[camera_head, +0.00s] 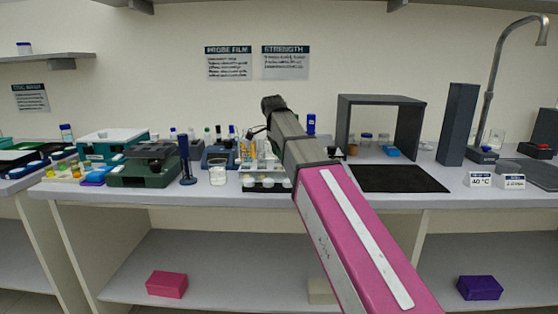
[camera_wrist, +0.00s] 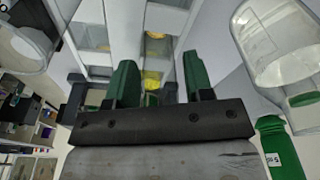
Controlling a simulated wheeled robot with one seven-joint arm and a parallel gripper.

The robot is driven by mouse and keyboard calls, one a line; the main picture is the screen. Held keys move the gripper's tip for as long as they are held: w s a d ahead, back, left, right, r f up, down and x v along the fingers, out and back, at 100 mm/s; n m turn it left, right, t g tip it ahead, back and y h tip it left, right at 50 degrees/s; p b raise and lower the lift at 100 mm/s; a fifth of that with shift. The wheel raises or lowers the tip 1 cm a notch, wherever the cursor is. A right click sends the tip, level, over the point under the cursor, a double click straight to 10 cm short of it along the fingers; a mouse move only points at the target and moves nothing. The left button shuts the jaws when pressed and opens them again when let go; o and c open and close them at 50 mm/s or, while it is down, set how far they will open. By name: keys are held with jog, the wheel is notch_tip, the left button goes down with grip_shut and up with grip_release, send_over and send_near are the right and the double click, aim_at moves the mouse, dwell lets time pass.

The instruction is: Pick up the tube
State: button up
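Several slim tubes with yellowish contents (camera_head: 247,150) stand in the group just left of my gripper in the head view. Which of them is the task's tube I cannot tell. In the wrist view my gripper (camera_wrist: 160,88) shows two green fingers spread apart above a dark bar. A small yellow and green thing (camera_wrist: 152,80) shows in the gap, seemingly beyond the fingers; I see no finger touching it. In the head view my arm reaches over the bench and hides the fingertips and part of the rack behind it.
A white-topped rack (camera_head: 265,185) stands near the bench's front edge beside a glass beaker (camera_head: 218,176). A dark blue post (camera_head: 186,160) and green box-like devices (camera_head: 145,165) are left. A grey arch (camera_head: 427,115) and black mat (camera_head: 400,180) are right. Clear vessels (camera_wrist: 275,40) crowd the wrist view.

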jog(key=c, duration=0.5)
jog(key=shift+c, duration=0.2)
